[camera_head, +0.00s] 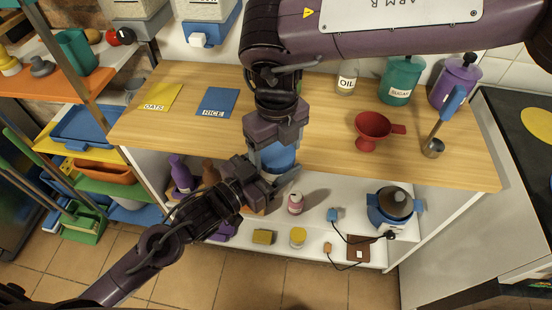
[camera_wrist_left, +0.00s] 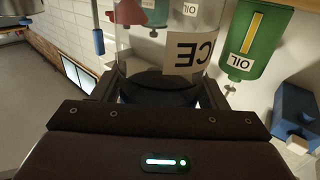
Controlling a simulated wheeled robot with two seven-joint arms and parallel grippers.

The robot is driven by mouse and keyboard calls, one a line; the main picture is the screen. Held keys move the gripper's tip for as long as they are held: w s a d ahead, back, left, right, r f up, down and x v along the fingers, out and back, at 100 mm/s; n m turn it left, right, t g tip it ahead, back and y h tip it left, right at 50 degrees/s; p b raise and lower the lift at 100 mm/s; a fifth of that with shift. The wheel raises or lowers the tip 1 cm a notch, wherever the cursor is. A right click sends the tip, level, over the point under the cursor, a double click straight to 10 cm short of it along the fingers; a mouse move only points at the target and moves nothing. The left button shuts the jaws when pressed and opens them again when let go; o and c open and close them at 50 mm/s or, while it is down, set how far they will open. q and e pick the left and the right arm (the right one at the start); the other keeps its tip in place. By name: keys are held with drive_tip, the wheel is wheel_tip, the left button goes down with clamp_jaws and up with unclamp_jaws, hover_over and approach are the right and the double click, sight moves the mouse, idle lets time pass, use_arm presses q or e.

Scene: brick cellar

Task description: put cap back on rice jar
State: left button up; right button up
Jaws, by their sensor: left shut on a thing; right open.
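My left gripper (camera_head: 266,176) is shut on the clear rice jar, above the counter's front edge. In the left wrist view the jar (camera_wrist_left: 140,65) stands between the left fingers (camera_wrist_left: 158,95), its label upside down and partly readable as "CE". In the head view a round blue piece (camera_head: 278,157), apparently the cap, shows between both grippers. My right gripper (camera_head: 276,146) is open and reaches down from above at this blue piece. The grippers hide most of the jar in the head view, so I cannot tell whether the cap is seated.
A blue RICE mat (camera_head: 217,103) and a yellow OATS mat (camera_head: 160,97) lie bare on the wooden counter (camera_head: 330,115). The shelf below holds small jars and a dark-lidded appliance (camera_head: 393,205).

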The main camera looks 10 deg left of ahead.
drive_tip(key=shift+f, duration=0.15)
drive_tip(key=shift+c, duration=0.3)
drive_tip(key=c, duration=0.7)
drive_tip(key=m, duration=0.3)
drive_tip(key=shift+c, duration=0.2)
drive_tip(key=o, duration=1.1)
